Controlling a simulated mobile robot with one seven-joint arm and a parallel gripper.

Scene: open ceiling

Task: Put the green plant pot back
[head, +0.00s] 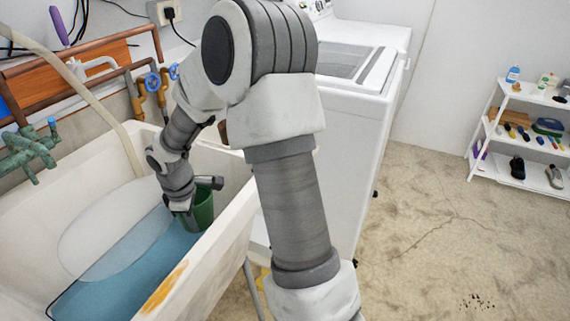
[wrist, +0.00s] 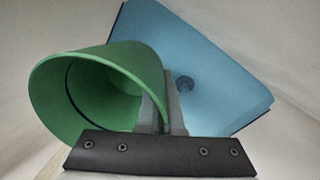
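The green plant pot (head: 204,212) is inside the sink (head: 228,240), near its right wall and at the edge of the blue area. My gripper (head: 182,208) reaches down into the sink at the pot's left side and partly hides it. In the wrist view the pot (wrist: 95,88) is tilted, with its open mouth facing left. My gripper's fingers (wrist: 165,105) are close together at the pot's right side, pinching its wall. The blue sink bottom with a round drain (wrist: 185,83) shows behind them.
A white washing machine (head: 352,130) stands right of the sink. A white shelf (head: 520,130) with bottles, shoes and small items stands at the far right. Pipes and green taps (head: 28,148) line the back left. The floor (head: 450,230) between is clear.

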